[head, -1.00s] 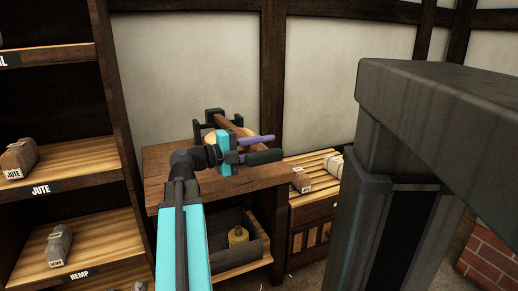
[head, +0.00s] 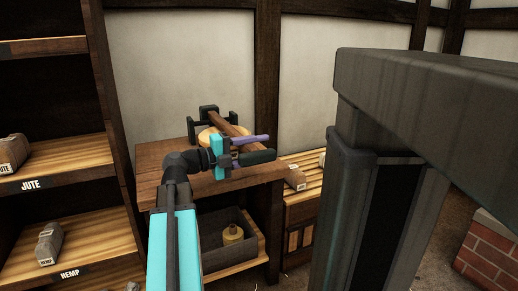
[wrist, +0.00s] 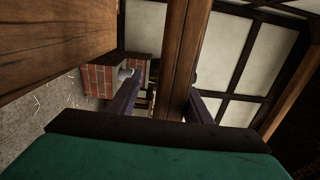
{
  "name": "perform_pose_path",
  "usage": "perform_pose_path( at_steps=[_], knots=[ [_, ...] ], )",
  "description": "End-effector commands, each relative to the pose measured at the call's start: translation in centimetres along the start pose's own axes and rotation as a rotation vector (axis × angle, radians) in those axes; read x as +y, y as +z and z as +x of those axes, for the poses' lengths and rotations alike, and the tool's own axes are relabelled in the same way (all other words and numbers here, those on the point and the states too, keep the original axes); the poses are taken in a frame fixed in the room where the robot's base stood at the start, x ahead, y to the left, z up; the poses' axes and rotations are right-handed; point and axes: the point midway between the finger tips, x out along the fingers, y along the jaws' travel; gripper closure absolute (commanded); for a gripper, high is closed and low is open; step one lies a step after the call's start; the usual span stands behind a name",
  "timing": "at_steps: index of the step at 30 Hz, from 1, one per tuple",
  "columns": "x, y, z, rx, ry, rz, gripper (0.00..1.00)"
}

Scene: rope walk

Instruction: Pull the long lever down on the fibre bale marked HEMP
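A long brown wooden lever (head: 228,124) rises from a black bracket on the wooden bench. Under it lies a pale round thing (head: 207,137), partly hidden; I can read no marking on it. A small grey bale (head: 49,244) sits on the left shelf above a HEMP label. My gripper (head: 255,147) is at the near end of the lever. In the wrist view the lever (wrist: 184,65) runs between my two fingers, with a gap showing on its left side, so the gripper looks open around it. Whether a finger touches the lever is unclear.
A large dark post and beam (head: 390,180) fill the right side, close to my arm. A brown bale (head: 295,178) lies on a lower slatted surface right of the bench. A JUTE-labelled shelf (head: 70,157) stands left. A dark bin (head: 212,252) sits under the bench.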

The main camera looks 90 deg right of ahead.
Motion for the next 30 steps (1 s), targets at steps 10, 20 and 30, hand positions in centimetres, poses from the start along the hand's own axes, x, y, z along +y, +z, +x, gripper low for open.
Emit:
perform_pose_path(
  at_steps=[10,20,30],
  knots=[
    [-0.1,-0.1,0.3,0.005,0.001,0.000,0.55],
    [-0.3,-0.1,0.0,0.003,-0.001,0.000,0.55],
    [-0.4,0.0,-3.1,0.000,-0.001,-0.001,0.55]
  ],
)
